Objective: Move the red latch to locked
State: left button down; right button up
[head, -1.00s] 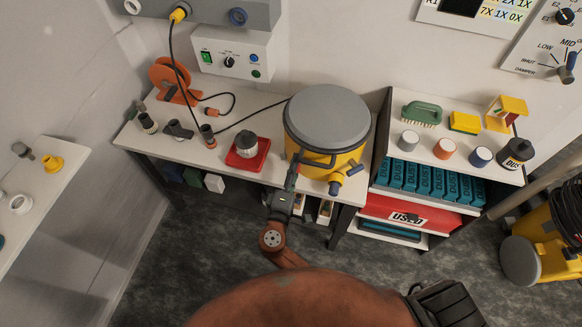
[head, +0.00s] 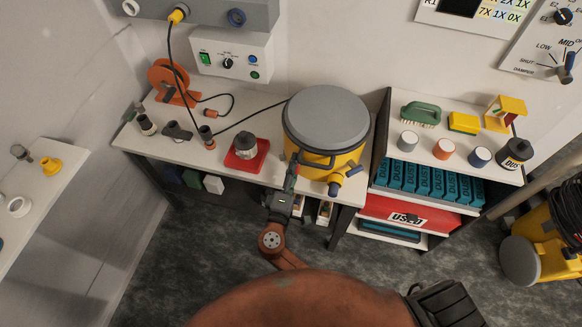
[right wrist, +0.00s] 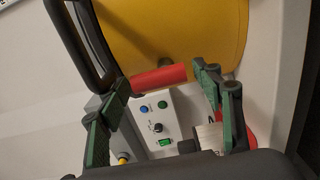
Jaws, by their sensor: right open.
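The red latch (right wrist: 158,79) shows in the right wrist view as a short red bar against the side of the yellow canister (right wrist: 180,35). In the head view the canister (head: 350,160) stands on the bench with a grey lid; I cannot make out the latch clearly there. My right gripper (head: 291,178) is at the canister's front left side. In the right wrist view this gripper (right wrist: 164,90) is open, its green fingers on either side of the latch's line, with nothing held. Whether a finger touches the latch I cannot tell. My left gripper is not in view.
A black handle (right wrist: 75,40) curves beside the latch. A shelf unit (head: 384,125) stands close on the right. A cable (head: 245,119) crosses the bench.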

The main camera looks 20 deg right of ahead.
jog(key=v, duration=0.7)
jog(key=shift+s+a, duration=0.25)
jog(key=shift+s, duration=0.1)
jog(key=shift+a, duration=0.1)
